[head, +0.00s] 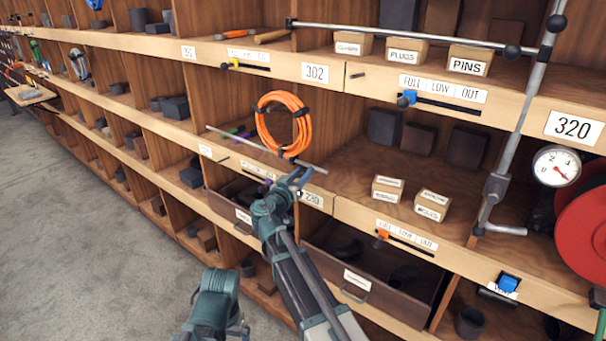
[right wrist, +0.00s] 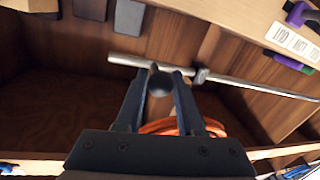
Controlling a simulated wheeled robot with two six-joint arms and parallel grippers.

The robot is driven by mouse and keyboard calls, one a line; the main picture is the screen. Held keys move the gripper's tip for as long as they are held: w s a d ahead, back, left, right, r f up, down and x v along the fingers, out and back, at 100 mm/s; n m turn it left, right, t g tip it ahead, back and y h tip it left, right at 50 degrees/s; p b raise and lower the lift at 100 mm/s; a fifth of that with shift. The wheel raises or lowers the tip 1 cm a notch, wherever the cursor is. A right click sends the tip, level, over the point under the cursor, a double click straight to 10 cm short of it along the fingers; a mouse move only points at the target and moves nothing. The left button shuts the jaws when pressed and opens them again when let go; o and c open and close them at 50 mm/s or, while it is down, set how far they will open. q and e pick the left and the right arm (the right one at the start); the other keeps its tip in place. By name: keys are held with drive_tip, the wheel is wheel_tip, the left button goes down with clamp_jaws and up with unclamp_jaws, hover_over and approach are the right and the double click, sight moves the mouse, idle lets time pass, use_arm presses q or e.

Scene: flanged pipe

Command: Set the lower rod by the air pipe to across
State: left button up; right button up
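The air pipe (head: 522,110) is a grey upright tube at the right with a collar and a bent lower end. A grey rod (head: 235,140) lies lower and further left, running sideways in front of the shelves near an orange coil; it crosses the right wrist view (right wrist: 255,88). My right gripper (head: 298,180) is at this rod's right part. In the right wrist view, its fingers (right wrist: 161,80) stand slightly apart with a black knob (right wrist: 160,84) filling the gap; they appear shut on it. Contact is hard to see.
An upper rod (head: 400,34) with black ball ends runs across to the pipe. The orange coil (head: 262,128) hangs close to my right gripper. A gauge (head: 557,167) and red reel (head: 585,235) stand at the right. Open drawers lie below. Grey floor (head: 90,220) is clear at left.

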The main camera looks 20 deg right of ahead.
clamp_jaws()
idle(1.0)
